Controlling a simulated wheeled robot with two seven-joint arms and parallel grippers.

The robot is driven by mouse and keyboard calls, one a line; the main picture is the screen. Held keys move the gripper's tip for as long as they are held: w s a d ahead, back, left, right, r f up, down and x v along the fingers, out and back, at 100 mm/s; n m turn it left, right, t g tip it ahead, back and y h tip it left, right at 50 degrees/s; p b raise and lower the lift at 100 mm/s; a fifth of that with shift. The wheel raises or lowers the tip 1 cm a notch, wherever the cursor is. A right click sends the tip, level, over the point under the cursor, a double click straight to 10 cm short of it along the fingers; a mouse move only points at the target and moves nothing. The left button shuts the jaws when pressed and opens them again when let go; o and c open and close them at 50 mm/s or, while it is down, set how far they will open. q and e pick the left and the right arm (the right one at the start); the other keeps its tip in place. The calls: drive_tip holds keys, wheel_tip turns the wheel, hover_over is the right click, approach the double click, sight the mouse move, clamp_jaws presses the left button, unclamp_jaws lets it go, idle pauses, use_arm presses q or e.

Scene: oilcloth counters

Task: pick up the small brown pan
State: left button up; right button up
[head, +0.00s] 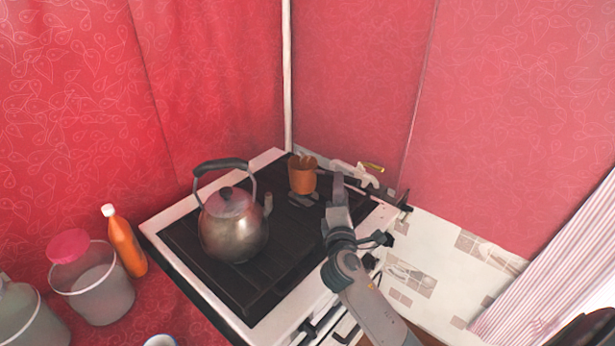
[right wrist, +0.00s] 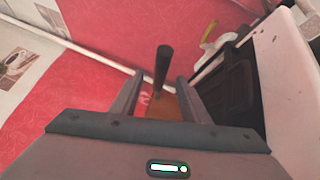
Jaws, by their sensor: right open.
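The small brown pan (head: 303,180) stands at the back of the black stove top, right of the kettle. In the right wrist view the brown pan body (right wrist: 163,107) shows between my fingers, with a dark handle rising above it. My right gripper (head: 338,178) reaches in from the lower right and is close to the pan's right side. In the right wrist view my right gripper (right wrist: 160,80) is open, its two fingers apart on either side of the pan in the picture. I cannot tell whether they touch it. My left gripper is not in view.
A metal kettle (head: 233,228) stands on the stove (head: 285,262), left of the pan. An orange bottle (head: 125,240) and a pink-lidded jar (head: 95,295) are at the left. Red patterned walls (head: 350,80) close off the corner behind the stove.

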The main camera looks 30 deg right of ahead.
drive_tip(key=shift+p+x, duration=1.1)
drive_tip(key=shift+x, duration=1.5)
clamp_jaws()
